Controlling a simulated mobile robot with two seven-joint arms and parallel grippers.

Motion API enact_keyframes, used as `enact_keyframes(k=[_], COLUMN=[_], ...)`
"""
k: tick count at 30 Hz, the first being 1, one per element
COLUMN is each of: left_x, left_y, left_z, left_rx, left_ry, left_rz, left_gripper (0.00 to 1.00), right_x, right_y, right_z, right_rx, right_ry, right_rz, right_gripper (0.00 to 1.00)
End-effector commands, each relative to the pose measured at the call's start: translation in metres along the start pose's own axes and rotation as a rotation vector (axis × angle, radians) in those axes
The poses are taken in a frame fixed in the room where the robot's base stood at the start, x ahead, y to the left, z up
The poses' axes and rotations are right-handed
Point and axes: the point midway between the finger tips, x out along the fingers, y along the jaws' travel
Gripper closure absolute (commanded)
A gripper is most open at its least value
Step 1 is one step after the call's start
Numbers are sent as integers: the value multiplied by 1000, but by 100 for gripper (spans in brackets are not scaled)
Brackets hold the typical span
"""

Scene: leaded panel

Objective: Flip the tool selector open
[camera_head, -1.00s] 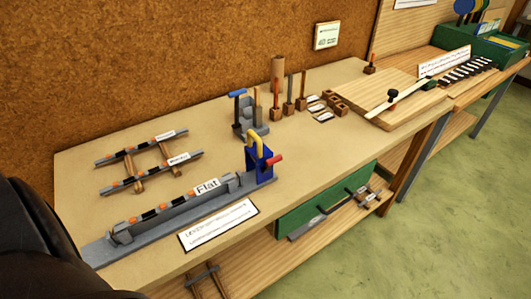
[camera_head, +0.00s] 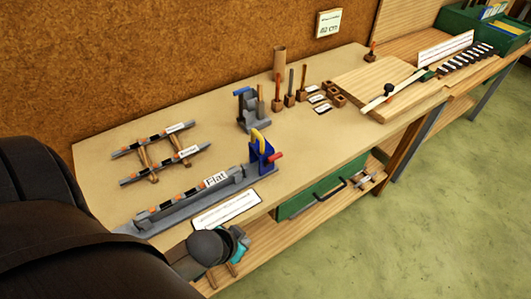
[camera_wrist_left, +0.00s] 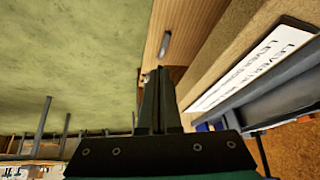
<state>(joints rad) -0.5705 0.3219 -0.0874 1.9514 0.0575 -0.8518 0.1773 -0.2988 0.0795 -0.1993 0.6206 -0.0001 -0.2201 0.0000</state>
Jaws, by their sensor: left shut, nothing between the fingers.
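A long grey rail tool (camera_head: 190,200) with a white "Flat" label lies along the front of the workbench. I cannot tell for sure which part is the tool selector. My left gripper (camera_head: 240,241) is in front of the bench edge, below the white card and apart from the rail tool. In the left wrist view its dark fingers (camera_wrist_left: 160,85) are together and empty. My right gripper is not in view.
A white card (camera_head: 227,210) lies by the front edge; it also shows in the left wrist view (camera_wrist_left: 255,65). Crossed rails (camera_head: 150,155), a grey blue-handled stand (camera_head: 250,112) and several upright tools (camera_head: 289,98) stand behind. A green drawer (camera_head: 308,195) is below the bench top.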

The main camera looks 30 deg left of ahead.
Motion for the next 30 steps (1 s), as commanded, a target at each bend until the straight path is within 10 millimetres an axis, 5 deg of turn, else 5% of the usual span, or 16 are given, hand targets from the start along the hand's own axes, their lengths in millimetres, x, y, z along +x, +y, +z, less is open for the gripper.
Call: enact_keyframes(k=[5, 17, 30], left_x=[-54, -70, -129], left_y=[-22, -79, -119], left_z=[-55, -101, -162], left_rx=[-4, -29, -28], left_ry=[157, 463, 766], left_rz=[8, 107, 395], left_gripper=[100, 100, 100], right_x=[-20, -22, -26], right_y=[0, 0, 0], right_z=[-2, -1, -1], right_rx=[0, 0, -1], right_ry=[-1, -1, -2], right_rz=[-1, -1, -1], right_gripper=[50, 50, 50])
